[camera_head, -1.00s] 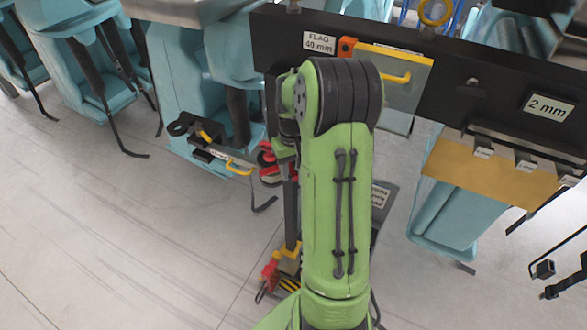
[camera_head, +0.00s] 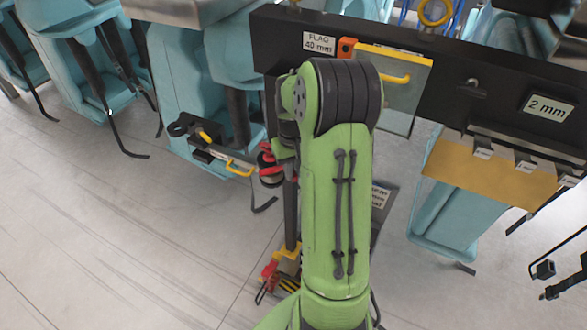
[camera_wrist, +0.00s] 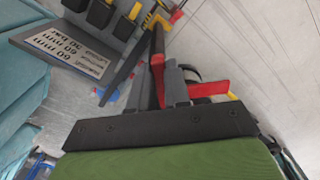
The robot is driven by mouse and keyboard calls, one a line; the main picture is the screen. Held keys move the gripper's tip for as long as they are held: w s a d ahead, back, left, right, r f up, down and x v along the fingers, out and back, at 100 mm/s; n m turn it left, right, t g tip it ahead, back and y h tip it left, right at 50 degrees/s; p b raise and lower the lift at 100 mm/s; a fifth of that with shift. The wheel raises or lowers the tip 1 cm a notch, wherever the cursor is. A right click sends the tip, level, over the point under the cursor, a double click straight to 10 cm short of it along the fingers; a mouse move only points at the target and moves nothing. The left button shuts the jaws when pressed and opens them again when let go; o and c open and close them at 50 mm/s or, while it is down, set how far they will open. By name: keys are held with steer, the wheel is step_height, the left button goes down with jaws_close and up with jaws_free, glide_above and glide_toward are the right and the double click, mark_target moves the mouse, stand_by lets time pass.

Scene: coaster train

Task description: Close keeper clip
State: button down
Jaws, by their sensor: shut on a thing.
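My gripper (camera_wrist: 158,78) shows in the wrist view with its two grey fingers closed around a narrow red part (camera_wrist: 157,72). A wider red tab (camera_wrist: 208,88) sticks out to the right of the fingers, with black and yellow bits beside it. I cannot tell for certain which red part is the keeper clip. In the head view my green arm hides the gripper. A red and black part (camera_head: 269,166) shows just left of the arm, beside a dark upright post (camera_head: 291,215).
A dark beam (camera_head: 450,85) with labels and a yellow-edged flag plate (camera_head: 402,80) crosses the upper right. A brass-coloured plate (camera_head: 490,178) hangs below it. Teal seats (camera_head: 190,90) stand behind. A red and yellow fitting (camera_head: 285,268) is low by the post. Floor at left is clear.

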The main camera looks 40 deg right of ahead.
steer(key=shift+w+a+m+b, duration=0.25)
steer(key=shift+w+a+m, duration=0.2)
steer(key=shift+m, duration=1.1)
steer(key=shift+w+a+m+b, duration=0.2)
steer(key=shift+w+a+m, duration=0.3)
steer(key=shift+m, duration=1.1)
steer(key=shift+w+a+m+b, duration=0.25)
steer(key=shift+w+a+m, duration=0.2)
steer(key=shift+m, duration=1.1)
steer(key=c, duration=1.1)
jaws_free()
step_height(320, 180, up, 16)
steer(key=p, duration=0.2)
glide_above(278, 169)
steer(key=s+a, duration=0.1)
steer(key=s, duration=0.1)
steer(key=shift+w+a+f, duration=0.1)
steer(key=shift+w+a, duration=0.05)
steer(key=shift+w, duration=0.1)
